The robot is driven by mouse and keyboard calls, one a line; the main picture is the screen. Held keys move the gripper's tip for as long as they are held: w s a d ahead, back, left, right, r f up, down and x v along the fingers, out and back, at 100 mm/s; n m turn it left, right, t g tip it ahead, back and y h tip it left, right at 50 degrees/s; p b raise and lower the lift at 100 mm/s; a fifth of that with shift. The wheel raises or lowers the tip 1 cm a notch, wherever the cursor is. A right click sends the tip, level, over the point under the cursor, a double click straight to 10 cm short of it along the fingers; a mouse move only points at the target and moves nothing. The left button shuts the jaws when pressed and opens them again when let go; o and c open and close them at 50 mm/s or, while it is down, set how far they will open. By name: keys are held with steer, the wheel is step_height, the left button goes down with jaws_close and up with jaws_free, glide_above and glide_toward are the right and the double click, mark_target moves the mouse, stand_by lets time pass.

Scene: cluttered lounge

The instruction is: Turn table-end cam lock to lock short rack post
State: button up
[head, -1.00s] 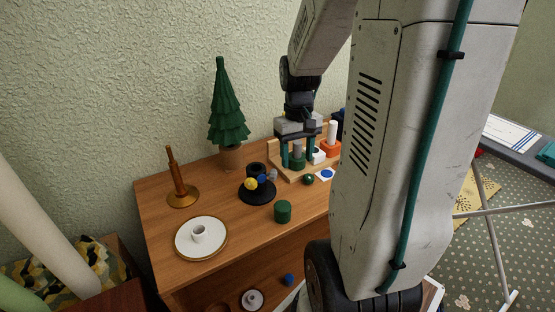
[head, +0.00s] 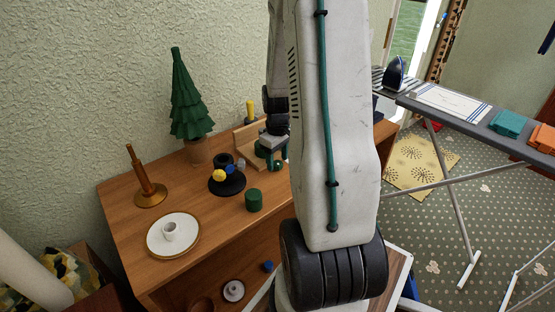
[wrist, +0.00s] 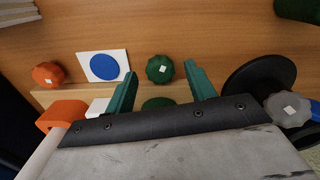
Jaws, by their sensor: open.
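The wooden rack (head: 243,141) stands on the table against the wall, partly hidden by my arm. In the wrist view its front edge (wrist: 72,94) runs behind my gripper, with parts of an orange block (wrist: 60,112), a white block (wrist: 98,106) and a green piece (wrist: 158,102) above it. In front of it are a green knob (wrist: 160,69) with a white square mark, an orange knob (wrist: 48,74) and a grey knob (wrist: 283,108). My gripper (wrist: 159,75) is open, its teal fingers on either side of the green knob; contact cannot be told. I cannot tell which knob is the table-end lock.
A white card with a blue disc (wrist: 103,66) lies left of the green knob. A black round stand (head: 228,186), green cylinder (head: 254,200), white plate (head: 173,237), bronze candlestick (head: 147,180) and toy tree (head: 190,105) share the table. An ironing board (head: 460,110) is at right.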

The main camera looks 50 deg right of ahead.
steer(key=shift+f, duration=0.3)
steer(key=c, duration=1)
